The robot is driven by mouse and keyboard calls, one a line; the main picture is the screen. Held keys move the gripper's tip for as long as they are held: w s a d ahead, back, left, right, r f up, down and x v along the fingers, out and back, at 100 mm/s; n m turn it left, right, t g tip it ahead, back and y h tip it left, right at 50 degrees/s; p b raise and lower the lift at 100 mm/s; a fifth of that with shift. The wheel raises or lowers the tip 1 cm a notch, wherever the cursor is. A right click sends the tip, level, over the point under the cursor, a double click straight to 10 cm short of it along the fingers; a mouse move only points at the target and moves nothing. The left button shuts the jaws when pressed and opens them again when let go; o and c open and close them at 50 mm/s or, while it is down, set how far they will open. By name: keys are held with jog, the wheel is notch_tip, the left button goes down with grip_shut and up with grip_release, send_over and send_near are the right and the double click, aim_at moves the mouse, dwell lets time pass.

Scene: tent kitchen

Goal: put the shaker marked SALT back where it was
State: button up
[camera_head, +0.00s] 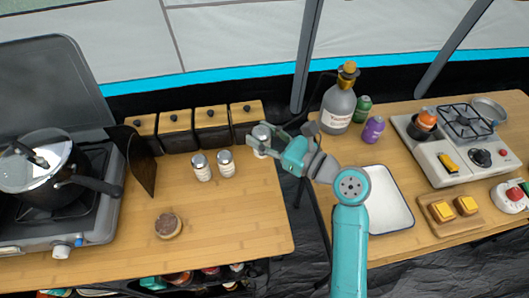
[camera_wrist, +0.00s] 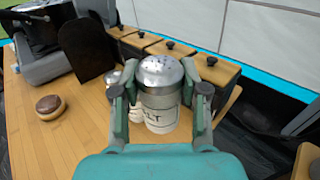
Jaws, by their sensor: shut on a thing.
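My gripper (camera_head: 264,145) is shut on a shaker with a silver perforated cap and a white body. The held shaker (camera_head: 261,132) is upright at the back right of the left table, near the last canister. In the wrist view its cap (camera_wrist: 160,74) sits between my two fingers, and the letters "LT" show on its label (camera_wrist: 157,118). Whether its base touches the table is hidden. Two similar shakers, a left one (camera_head: 201,167) and a right one (camera_head: 226,163), stand on the table left of my gripper. Their labels are too small to read.
Several dark wooden-lidded canisters (camera_head: 211,130) line the table's back edge. A round brown-topped item (camera_head: 168,225) stands at the front left, beside the stove (camera_head: 85,225). The table's (camera_head: 235,215) front right is clear. A gap separates it from the right table with a bottle (camera_head: 338,108) and tray (camera_head: 388,205).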

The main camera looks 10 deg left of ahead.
jog(key=shift+w+a+f, duration=0.1)
jog(key=shift+w+f, duration=0.1)
jog(key=shift+f, duration=0.1)
notch_tip(320, 180, down, 9)
jog(key=shift+f, duration=0.15)
dwell(0.3)
jog(key=o, duration=1.2)
jog(key=shift+f, duration=0.1)
jog(key=shift+d, duration=0.25)
jog(key=v, duration=1.1)
jog(key=shift+s+d, duration=0.2)
jog(key=shift+d, duration=0.05)
